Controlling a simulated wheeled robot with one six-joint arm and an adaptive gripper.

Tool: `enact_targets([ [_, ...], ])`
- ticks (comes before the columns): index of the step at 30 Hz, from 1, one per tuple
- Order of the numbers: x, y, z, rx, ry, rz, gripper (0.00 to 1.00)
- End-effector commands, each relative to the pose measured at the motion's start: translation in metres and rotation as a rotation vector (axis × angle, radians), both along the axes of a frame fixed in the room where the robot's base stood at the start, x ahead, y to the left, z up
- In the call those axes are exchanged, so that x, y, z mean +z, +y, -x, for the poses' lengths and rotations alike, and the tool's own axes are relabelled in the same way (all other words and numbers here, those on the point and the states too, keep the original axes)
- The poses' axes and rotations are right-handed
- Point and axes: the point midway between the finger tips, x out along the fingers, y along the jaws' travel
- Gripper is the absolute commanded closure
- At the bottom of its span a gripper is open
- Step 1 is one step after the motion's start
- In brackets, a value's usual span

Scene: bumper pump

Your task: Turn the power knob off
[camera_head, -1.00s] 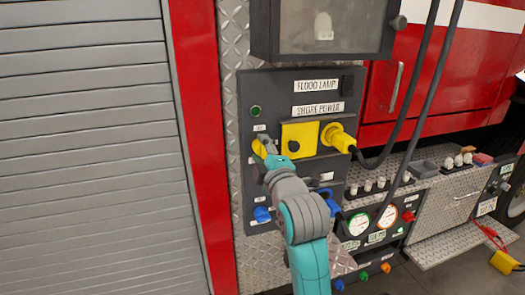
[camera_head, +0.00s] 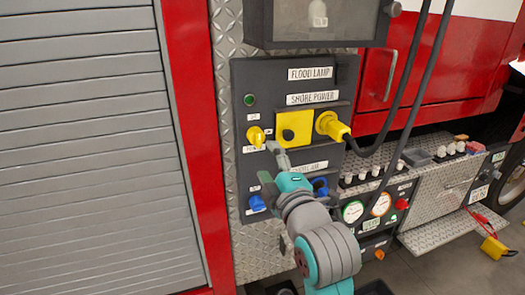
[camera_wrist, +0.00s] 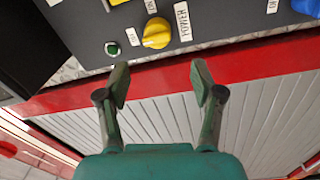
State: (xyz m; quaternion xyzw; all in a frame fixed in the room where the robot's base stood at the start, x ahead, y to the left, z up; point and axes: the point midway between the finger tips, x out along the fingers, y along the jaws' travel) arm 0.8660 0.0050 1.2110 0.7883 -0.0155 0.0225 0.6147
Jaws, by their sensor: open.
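The yellow power knob (camera_head: 255,136) sits on the left side of the dark control panel (camera_head: 240,75), below a green light (camera_head: 249,99). Small labels lie above and below it. My gripper (camera_head: 273,150) is just right of and below the knob in the head view, and the knob shows uncovered. In the wrist view the yellow knob (camera_wrist: 156,33) lies beyond my open fingers (camera_wrist: 160,78), apart from both fingertips, with a POWER label (camera_wrist: 183,21) beside it. Nothing is between the fingers.
A yellow cover (camera_head: 295,128) and a plugged yellow connector (camera_head: 331,125) with a dark cable are right of the knob. Blue knobs (camera_head: 257,203) sit lower on the panel. A red post (camera_head: 195,130) and grey shutter (camera_head: 85,150) stand to the left.

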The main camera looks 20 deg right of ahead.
Motion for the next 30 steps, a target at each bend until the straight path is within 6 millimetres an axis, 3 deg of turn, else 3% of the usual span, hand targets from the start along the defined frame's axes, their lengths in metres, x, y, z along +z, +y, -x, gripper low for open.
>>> enact_targets([
  [7,-0.002,0.000,0.023,0.000,0.001,0.000,0.33],
  [23,-0.003,0.000,0.024,0.001,0.002,-0.001,0.33],
  [26,-0.012,0.000,0.026,0.001,0.010,-0.017,0.33],
  [30,-0.044,0.000,0.033,0.003,0.032,-0.081,0.33],
])
